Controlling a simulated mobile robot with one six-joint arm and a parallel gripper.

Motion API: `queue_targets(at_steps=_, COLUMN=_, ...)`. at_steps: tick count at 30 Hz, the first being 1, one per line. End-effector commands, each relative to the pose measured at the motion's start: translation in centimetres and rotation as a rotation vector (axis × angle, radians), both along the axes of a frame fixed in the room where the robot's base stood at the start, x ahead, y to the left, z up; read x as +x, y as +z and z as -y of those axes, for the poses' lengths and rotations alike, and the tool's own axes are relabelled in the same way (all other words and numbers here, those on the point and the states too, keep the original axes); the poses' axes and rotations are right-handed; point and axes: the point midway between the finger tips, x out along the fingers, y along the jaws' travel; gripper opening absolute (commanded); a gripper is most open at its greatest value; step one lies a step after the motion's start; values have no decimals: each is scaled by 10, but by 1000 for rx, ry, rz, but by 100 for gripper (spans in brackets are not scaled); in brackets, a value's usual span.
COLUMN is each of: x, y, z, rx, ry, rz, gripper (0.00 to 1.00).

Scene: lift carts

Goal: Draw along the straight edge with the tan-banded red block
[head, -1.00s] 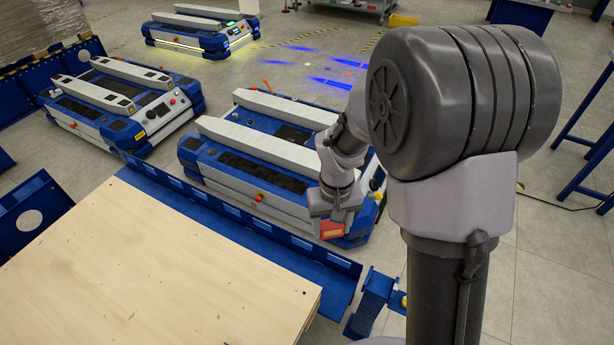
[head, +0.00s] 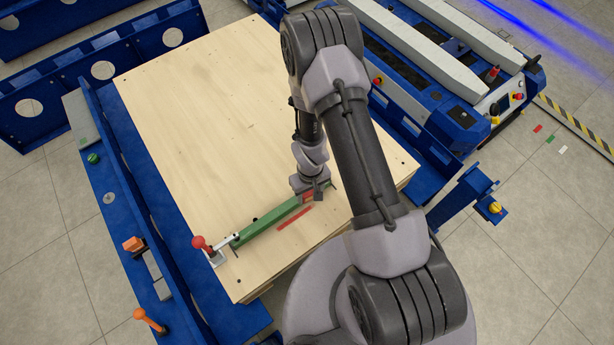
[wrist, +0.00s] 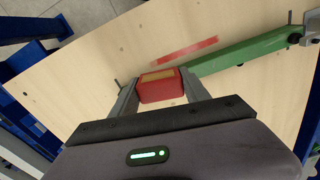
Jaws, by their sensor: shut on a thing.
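The red block with a tan band (wrist: 160,82) is between the two fingers of my gripper (wrist: 162,92) in the wrist view. My gripper (head: 310,194) is shut on it, low over the wooden board (head: 200,110), near the right end of the green straight edge (head: 268,220). The block (head: 308,197) is partly hidden by the gripper in the head view. A red stripe (head: 294,217) lies on the board alongside the bar, also in the wrist view (wrist: 185,50). I cannot tell whether the block touches the board or the bar.
A red-knobbed clamp (head: 200,243) stands at the bar's left end. A blue rail (head: 125,225) with orange-handled parts (head: 148,319) runs along the board's left side. A blue and white lift cart (head: 440,75) stands at the right. Most of the board is bare.

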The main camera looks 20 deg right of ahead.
Motion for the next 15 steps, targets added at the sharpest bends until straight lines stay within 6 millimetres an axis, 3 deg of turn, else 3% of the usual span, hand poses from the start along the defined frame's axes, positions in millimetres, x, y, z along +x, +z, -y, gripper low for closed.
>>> queue_targets(at_steps=8, x=-2, y=-19, z=0, rx=0, ry=3, rz=1, gripper=7)
queue_targets(at_steps=15, x=-2, y=-53, z=0, rx=0, ry=3, rz=0, gripper=7)
